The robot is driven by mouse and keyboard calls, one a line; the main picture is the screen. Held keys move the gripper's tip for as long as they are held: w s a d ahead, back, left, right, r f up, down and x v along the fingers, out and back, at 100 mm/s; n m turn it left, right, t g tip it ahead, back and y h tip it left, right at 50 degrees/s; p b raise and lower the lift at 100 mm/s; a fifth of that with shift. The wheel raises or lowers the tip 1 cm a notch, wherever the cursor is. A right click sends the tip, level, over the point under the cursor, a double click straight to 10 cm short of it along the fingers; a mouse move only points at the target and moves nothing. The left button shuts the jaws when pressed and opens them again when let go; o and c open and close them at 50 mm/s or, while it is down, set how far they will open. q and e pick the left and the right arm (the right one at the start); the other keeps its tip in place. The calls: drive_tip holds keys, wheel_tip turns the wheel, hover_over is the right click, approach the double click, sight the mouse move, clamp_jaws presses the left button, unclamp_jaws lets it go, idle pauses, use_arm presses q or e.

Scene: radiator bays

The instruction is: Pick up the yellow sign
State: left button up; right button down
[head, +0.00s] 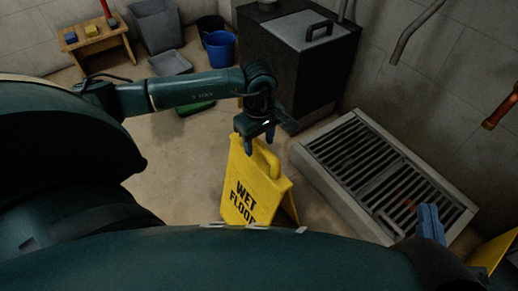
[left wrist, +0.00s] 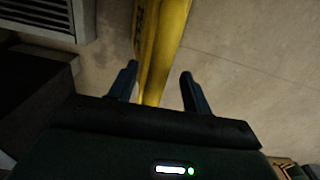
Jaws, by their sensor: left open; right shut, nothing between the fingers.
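The yellow sign (head: 246,185), marked "WET FLOOR", stands on the floor as a folded A-frame with a handle loop at its top; its foot is hidden behind my own body. My left gripper (head: 259,142) is open just above the sign's top edge. In the left wrist view, the yellow sign (left wrist: 163,38) runs between the two open fingers of my left gripper (left wrist: 159,70), with a gap showing on the right side. My right gripper (head: 430,222) is shut and empty at the lower right, over the edge of the floor grate.
A raised grate (head: 385,175) lies right of the sign. A dark cabinet (head: 300,60) stands behind it. A blue bucket (head: 220,48), grey bin (head: 157,27) and wooden stool (head: 92,40) are at the back. Another yellow piece (head: 494,252) shows at lower right. Floor left of the sign is clear.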

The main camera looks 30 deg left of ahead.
use_arm(q)
wheel_tip(320, 180, down, 4)
drive_tip(key=shift+w+a+f+b, duration=0.1)
drive_tip(key=shift+w+a+b, duration=0.05)
drive_tip(key=shift+b, duration=0.55)
clamp_jaws()
idle(0.9)
